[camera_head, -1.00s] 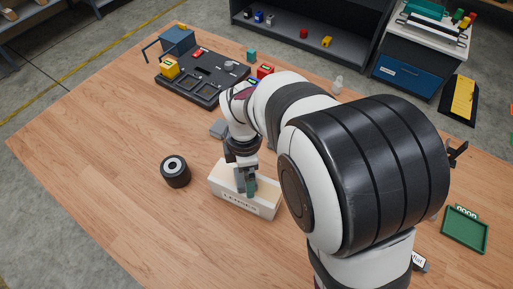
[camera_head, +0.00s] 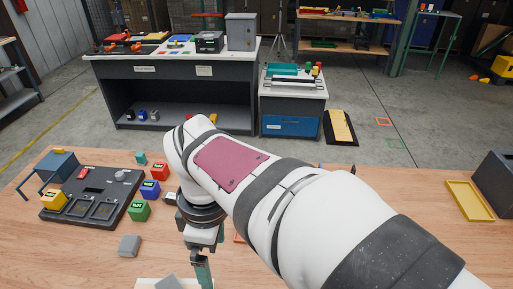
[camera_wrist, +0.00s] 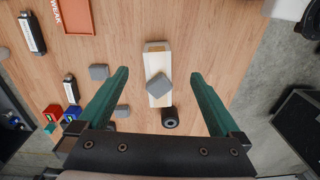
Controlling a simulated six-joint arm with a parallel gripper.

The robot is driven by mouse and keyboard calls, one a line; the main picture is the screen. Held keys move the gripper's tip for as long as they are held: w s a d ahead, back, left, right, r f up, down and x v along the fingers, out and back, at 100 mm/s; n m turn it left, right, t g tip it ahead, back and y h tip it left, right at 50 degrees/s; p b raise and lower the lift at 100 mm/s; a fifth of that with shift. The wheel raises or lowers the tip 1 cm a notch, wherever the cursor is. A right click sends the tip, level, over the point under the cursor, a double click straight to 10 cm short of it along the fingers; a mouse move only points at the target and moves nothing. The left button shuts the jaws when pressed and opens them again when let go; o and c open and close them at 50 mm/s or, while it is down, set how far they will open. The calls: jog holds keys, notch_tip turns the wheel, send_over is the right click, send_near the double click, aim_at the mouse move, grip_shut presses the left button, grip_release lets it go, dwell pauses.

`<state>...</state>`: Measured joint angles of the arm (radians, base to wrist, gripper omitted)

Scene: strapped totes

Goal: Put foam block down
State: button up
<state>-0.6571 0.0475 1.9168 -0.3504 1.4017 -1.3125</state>
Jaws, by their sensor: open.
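My gripper (camera_wrist: 160,82) is open in the wrist view, its two green fingers spread wide with nothing between them. A grey foam block (camera_wrist: 160,87) lies turned at an angle at the long cream box (camera_wrist: 158,53), below and between the fingers. It overlaps the box's side edge; I cannot tell whether it rests inside or on the rim. In the head view the block (camera_head: 168,283) and box (camera_head: 145,284) are cut by the bottom edge, beside my gripper (camera_head: 203,272). Other grey blocks lie on the table, one at the left (camera_wrist: 99,71) and another lower (camera_wrist: 122,110).
A black roll (camera_wrist: 170,117) stands close to the box's end. A black fixture board (camera_head: 92,196) and red, blue and green small blocks (camera_head: 150,189) sit at the left. An orange tray (camera_wrist: 76,14) lies beyond. Bare wood surrounds the box's right side.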

jog(key=s+d+f+m, duration=0.1)
jog(key=s+d+m, duration=0.4)
jog(key=d+m, duration=0.3)
jog(key=s+d+f+m+y, duration=0.1)
jog(key=s+d+m, duration=0.5)
jog(key=m, duration=0.9)
jog(key=shift+s+d+f, duration=0.15)
jog(key=shift+d+f, duration=0.65)
jog(key=shift+d, duration=0.4)
